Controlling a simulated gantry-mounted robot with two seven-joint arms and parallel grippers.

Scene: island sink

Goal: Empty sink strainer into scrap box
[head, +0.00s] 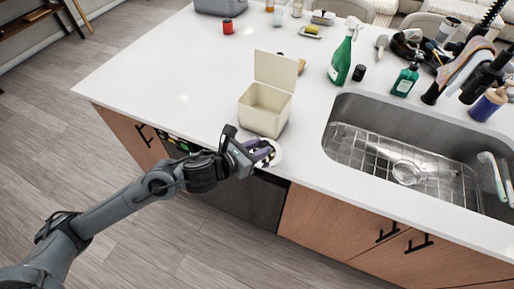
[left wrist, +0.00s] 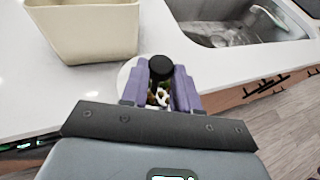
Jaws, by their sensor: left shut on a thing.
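The scrap box (head: 262,112) is a cream bin on the counter with its lid (head: 276,70) standing open. Its side also shows at the upper left of the left wrist view (left wrist: 85,32). My left gripper (head: 266,152) is at the counter's front edge, just in front of the box. Its purple fingers (left wrist: 161,88) are shut on the black knob (left wrist: 161,67) of what looks like the sink strainer. Brown and pale scraps (left wrist: 158,97) show between the fingers. A round white dish (left wrist: 127,75) lies beneath it; whether they touch is unclear.
The steel sink (head: 345,112) with a wire rack is to the right. A green spray bottle (head: 342,58), a dark small jar (head: 359,73) and a green soap bottle (head: 405,80) stand behind it. The counter left of the box is clear.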

